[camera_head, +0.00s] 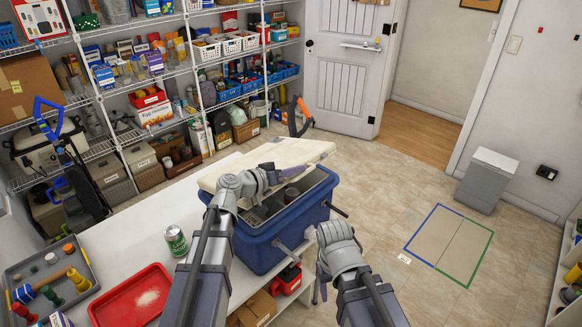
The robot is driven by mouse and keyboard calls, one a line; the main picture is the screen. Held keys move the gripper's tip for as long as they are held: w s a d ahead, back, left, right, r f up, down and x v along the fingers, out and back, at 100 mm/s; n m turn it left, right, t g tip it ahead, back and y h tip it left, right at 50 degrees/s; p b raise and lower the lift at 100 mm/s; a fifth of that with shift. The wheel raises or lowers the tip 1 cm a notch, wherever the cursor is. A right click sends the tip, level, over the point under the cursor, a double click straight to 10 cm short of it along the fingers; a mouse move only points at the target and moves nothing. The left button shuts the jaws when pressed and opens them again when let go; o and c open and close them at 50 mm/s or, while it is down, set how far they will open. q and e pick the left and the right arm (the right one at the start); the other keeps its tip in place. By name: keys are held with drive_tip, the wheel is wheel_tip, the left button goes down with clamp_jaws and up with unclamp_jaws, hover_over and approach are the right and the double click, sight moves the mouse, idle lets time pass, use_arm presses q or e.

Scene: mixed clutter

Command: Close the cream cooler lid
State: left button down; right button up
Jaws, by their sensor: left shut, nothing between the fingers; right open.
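The blue cooler (262,244) stands on the white table with its cream lid (283,151) raised at the far side. Part of the dark interior, with grey contents (291,192), shows below the lid. My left gripper (271,174) is shut and empty over the cooler opening, close to the lid's near edge. I cannot tell whether it touches the lid. My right gripper (318,238) is open beside the cooler's right front side, lower than the left one. Its fingers are largely hidden by its own wrist.
A green can (175,240), a red tray (133,297) and a grey tray of small items (84,283) are on the white table (115,232) left of the cooler. Loaded shelves line the back.

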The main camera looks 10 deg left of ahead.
use_arm(q)
drive_tip(key=f+m+b, duration=0.1)
drive_tip(key=f+b, duration=0.1)
drive_tip(key=f, duration=0.1)
drive_tip(key=s+d+f+m+b, duration=0.1)
drive_tip(key=f+b, duration=0.2)
drive_tip(key=f, duration=0.1)
drive_tip(key=s+d+f+m+y+b, duration=0.1)
drive_tip(key=f+b, duration=0.2)
drive_tip(key=shift+d+f, duration=0.15)
drive_tip(key=shift+d, duration=0.05)
use_arm(e)
wheel_tip(320, 180, down, 10)
drive_tip(key=shift+r, duration=0.2)
